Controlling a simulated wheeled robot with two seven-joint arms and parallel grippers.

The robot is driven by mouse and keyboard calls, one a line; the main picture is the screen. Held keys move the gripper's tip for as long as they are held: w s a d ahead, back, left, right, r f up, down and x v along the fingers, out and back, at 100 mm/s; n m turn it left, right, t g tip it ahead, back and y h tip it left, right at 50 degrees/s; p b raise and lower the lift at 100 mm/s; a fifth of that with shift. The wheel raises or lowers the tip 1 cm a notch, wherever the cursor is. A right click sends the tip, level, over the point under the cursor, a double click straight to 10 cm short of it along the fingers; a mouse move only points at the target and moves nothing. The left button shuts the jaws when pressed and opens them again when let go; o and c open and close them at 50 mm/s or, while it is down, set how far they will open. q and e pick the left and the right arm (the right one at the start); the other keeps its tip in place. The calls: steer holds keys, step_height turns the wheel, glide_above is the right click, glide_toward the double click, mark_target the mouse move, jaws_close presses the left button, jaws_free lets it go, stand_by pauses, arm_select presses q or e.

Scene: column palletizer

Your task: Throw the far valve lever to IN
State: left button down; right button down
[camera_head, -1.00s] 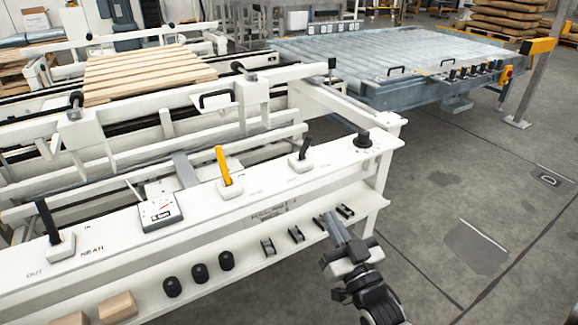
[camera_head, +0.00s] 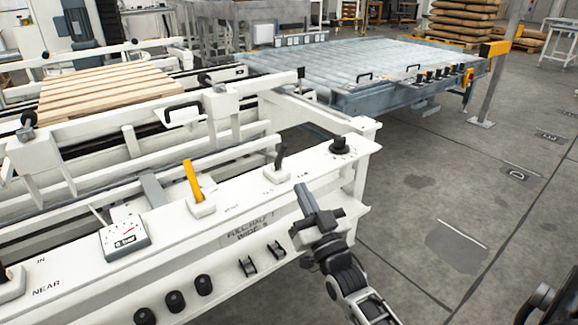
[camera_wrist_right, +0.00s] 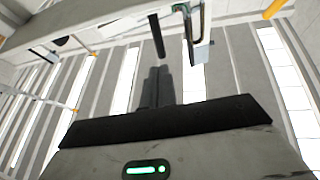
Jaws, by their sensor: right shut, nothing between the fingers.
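The far valve lever is most likely the short black lever (camera_head: 280,158) on a white base, toward the far end of the white console (camera_head: 245,205). It leans slightly right in the head view; its printed labels are too small to read. My right gripper (camera_head: 303,190) is shut and empty, in front of the console's edge and below and right of this lever, apart from it in the picture. In the right wrist view its closed fingers (camera_wrist_right: 158,75) point toward a dark rod (camera_wrist_right: 157,35), which I cannot identify for certain. My left gripper is not in view.
A yellow lever (camera_head: 192,180) and a gauge box (camera_head: 124,238) stand left of the black lever. A black knob (camera_head: 340,145) is at the console's far end. Black knobs (camera_head: 174,301) and small brackets (camera_head: 248,266) line the lower shelf. Open floor (camera_head: 430,220) lies to the right.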

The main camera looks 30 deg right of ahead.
mark_target(283, 154)
steer(key=x, duration=0.6)
steer(key=shift+w+r+b, duration=0.1)
steer(key=shift+w+b, duration=0.15)
steer(key=shift+b, duration=0.05)
steer(key=shift+x, duration=0.75)
